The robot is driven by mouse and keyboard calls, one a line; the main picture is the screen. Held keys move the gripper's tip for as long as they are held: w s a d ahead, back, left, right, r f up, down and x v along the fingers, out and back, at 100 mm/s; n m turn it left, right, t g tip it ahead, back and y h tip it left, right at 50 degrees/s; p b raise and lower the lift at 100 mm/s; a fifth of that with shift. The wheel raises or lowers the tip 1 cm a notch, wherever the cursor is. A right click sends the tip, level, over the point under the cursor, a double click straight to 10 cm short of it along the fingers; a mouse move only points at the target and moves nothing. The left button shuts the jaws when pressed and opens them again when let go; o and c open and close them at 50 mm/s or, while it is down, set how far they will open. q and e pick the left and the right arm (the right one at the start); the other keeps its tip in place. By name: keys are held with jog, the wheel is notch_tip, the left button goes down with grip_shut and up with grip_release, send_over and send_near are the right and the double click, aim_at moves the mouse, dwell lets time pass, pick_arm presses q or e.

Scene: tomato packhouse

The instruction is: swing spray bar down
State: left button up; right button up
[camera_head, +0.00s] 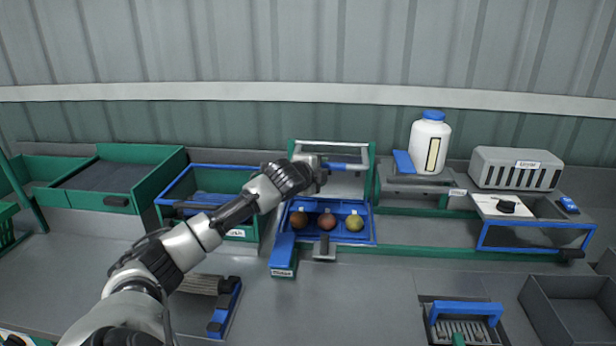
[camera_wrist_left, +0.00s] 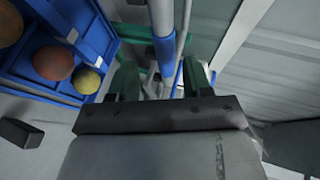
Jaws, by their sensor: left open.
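The spray bar (camera_head: 347,166) is a grey tube with a blue sleeve. It lies level across the green-framed washing stand (camera_head: 372,160), above a blue tray (camera_head: 366,238). My left gripper (camera_head: 322,168) is at the left part of the bar. In the left wrist view the open fingers (camera_wrist_left: 160,82) stand on either side of the bar (camera_wrist_left: 164,45); I cannot tell whether they touch it. Three tomatoes, brownish (camera_head: 298,219), red (camera_head: 326,221) and yellow-green (camera_head: 355,222), sit in the tray below. My right gripper is not in view.
A blue-edged green bin (camera_head: 180,185) stands left of the stand, partly behind my arm. A white bottle (camera_head: 430,145) and a grey slotted box (camera_head: 516,169) stand to the right.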

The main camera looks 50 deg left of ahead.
pick_arm(q)
jog(key=b+v, duration=0.1)
jog(key=v, duration=0.6)
jog(key=shift+s+b, duration=0.25)
jog(key=shift+b, duration=0.15)
